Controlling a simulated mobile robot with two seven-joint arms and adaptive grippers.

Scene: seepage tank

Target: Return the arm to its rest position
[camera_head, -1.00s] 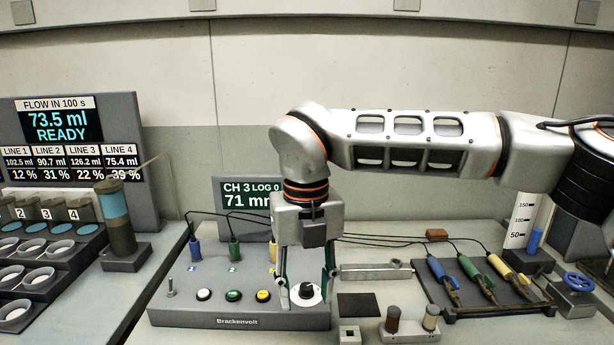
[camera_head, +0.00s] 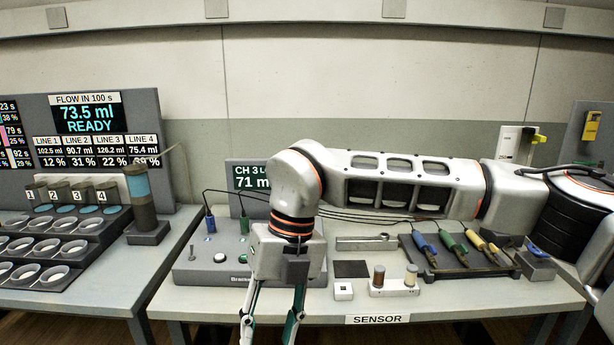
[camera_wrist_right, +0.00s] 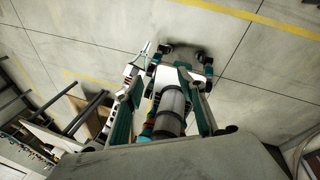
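My right arm (camera_head: 410,185) comes in from the right and reaches across the sensor bench. Its gripper (camera_head: 270,332) points down in front of the grey control box (camera_head: 205,270), and its fingertips run off the bottom edge of the head view. The two fingers stand apart with nothing visible between them. In the right wrist view the gripper (camera_wrist_right: 163,82) also shows spread fingers, above the floor and parts of my own body. The arm hides the right part of the control box. My left gripper is not in the head view.
The sensor bench (camera_head: 460,305) carries a probe rack (camera_head: 465,268) and a small block with two cylinders (camera_head: 394,289). A cup rack (camera_head: 50,250) and flow display (camera_head: 90,115) stand at left. Grey floor (camera_wrist_right: 250,70) with yellow lines shows in the wrist view.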

